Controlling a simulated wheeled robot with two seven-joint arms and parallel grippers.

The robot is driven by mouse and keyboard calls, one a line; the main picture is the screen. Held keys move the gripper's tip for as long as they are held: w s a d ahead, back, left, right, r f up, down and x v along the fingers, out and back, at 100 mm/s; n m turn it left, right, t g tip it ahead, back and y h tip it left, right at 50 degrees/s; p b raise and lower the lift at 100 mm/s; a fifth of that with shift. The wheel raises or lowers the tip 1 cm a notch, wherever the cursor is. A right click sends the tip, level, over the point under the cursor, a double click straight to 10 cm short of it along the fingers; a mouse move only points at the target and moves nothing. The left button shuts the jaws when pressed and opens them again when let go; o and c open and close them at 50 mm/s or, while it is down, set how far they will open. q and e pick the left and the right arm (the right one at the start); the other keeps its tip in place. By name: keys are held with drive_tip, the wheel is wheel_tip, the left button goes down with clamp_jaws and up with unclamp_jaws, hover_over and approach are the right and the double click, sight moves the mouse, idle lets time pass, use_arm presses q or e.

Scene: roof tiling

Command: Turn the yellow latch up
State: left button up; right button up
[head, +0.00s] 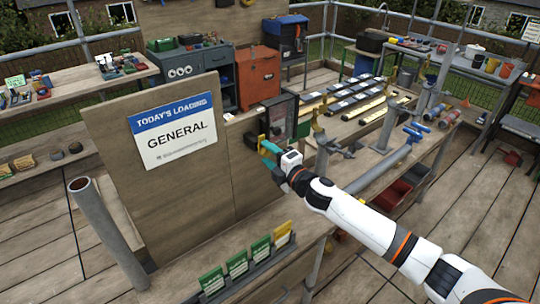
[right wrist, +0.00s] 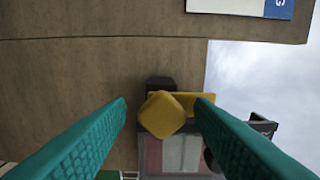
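The yellow latch (right wrist: 163,115) is in the middle of the right wrist view, a blocky knob with a yellow bar running from it to the right of that picture, toward the board's edge and the sky. A dark mount shows behind it. In the head view only a bit of the yellow latch (head: 262,138) shows at the board's right end. My right gripper (head: 266,150) is at the latch; its two teal fingers (right wrist: 163,104) are open on either side of the knob, the right fingertip close to the bar. I cannot tell whether they touch. My left gripper is not in view.
The latch is on a wooden board (head: 200,185) bearing a "GENERAL" sign (head: 178,133). A dark framed panel (head: 279,118) stands just behind the gripper. Green and yellow cards (head: 237,264) stand in front. A grey pipe (head: 105,232) rises at the left. Tiled strips (head: 355,98) lie behind.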

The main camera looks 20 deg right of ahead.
drive_tip(key=b+v, duration=0.4)
drive_tip(key=v, duration=0.8)
